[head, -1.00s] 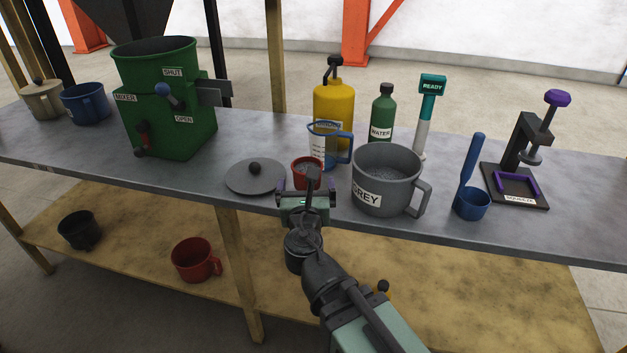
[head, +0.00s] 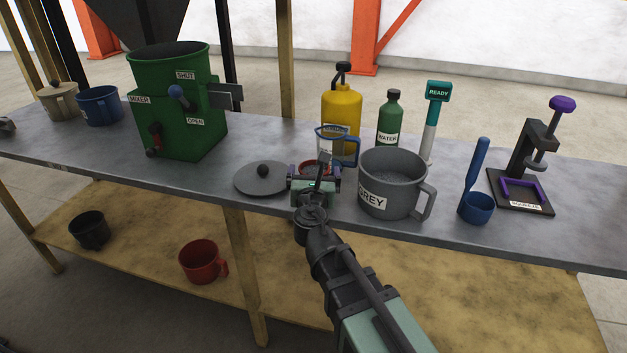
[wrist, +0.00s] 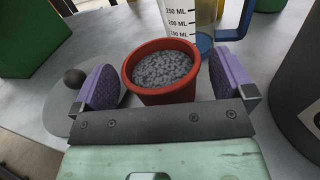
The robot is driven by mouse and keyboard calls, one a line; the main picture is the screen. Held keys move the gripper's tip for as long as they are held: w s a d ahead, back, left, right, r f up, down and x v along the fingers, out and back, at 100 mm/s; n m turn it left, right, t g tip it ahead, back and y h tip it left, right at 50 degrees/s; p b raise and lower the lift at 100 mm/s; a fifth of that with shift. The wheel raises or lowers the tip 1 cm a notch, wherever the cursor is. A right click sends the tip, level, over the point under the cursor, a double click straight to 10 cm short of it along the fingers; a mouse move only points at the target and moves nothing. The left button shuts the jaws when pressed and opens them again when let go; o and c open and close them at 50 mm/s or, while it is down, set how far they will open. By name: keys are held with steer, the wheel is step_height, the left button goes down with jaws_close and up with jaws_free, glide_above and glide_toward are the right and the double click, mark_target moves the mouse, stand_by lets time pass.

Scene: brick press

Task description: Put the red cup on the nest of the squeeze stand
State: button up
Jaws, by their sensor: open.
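The small red cup (wrist: 163,88) holds grey granular material and stands upright on the bench between the open jaws of my gripper (wrist: 168,85). The purple finger pads are on either side of it, with a gap on each side. In the head view the red cup (head: 308,166) is mostly hidden behind my gripper (head: 315,183). The squeeze stand (head: 531,160) is at the right end of the bench. Its black base carries a purple U-shaped nest (head: 521,189), which is empty, under a screw with a purple knob.
A measuring jug (head: 338,146) stands just behind the cup. A large grey pot (head: 393,180) is close on the right, a grey lid (head: 262,180) on the left. A blue scoop (head: 477,206) stands between the pot and the stand. The green mixer (head: 175,105) is farther left.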

steer(key=shift+w, duration=0.6)
steer(key=c, duration=1.2)
steer(key=shift+r, duration=0.15)
steer(key=shift+c, duration=0.2)
step_height(320, 180, up, 20)
steer(key=p, duration=2)
